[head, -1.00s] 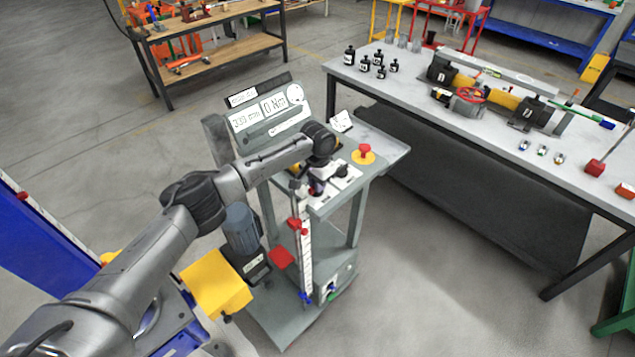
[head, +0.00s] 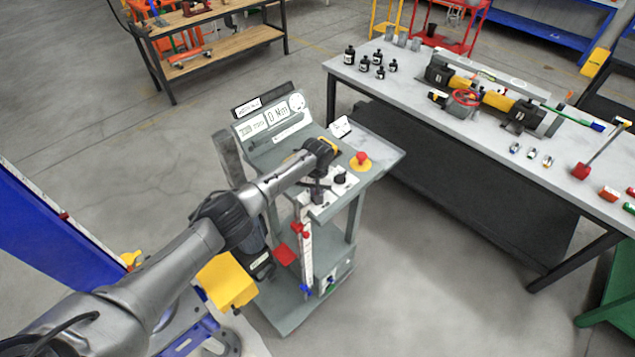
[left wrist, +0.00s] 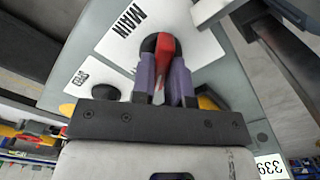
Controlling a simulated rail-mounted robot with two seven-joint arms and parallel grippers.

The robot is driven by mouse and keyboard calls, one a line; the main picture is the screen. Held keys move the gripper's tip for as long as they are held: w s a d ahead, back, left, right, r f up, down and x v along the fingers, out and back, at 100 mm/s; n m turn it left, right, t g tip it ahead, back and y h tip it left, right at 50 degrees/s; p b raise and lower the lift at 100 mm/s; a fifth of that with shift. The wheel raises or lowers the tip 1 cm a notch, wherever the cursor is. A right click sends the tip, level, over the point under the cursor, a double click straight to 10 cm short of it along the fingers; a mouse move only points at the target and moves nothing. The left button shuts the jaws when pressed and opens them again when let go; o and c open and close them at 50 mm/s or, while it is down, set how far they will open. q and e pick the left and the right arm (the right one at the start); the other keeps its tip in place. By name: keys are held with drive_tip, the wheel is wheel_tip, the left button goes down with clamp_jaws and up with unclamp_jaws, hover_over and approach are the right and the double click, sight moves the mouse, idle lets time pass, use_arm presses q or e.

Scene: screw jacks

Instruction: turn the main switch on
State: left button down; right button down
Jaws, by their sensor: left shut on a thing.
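The main switch (left wrist: 165,45) shows in the left wrist view as a red handle on a black round base, on a white plate marked MAIN (left wrist: 130,18). My left gripper (left wrist: 164,80) has its two purple fingers on either side of the red handle and is shut on it. I cannot tell from the handle whether the switch is on or off. My right gripper is not in view.
The grey console (head: 380,148) carries a red mushroom button (head: 361,157) on yellow, a black knob (head: 340,178) and a display (head: 277,116). A yellow box (head: 228,282) sits beside its base. A workbench (head: 440,105) stands at right. Floor in front is clear.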

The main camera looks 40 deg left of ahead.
use_arm(q)
drive_tip(key=n+p, duration=0.3)
drive_tip(key=n, duration=0.1)
drive_tip(key=shift+r+n, duration=0.15)
drive_tip(key=shift+n, duration=0.25)
drive_tip(key=n+p, duration=0.1)
drive_tip(key=n, duration=0.3)
drive_tip(key=shift+a+p, duration=0.1)
drive_tip(key=shift+p, duration=0.2)
drive_tip(key=shift+s+n, duration=0.1)
drive_tip(key=shift+n, duration=1)
drive_tip(key=c, duration=1.1)
unclamp_jaws()
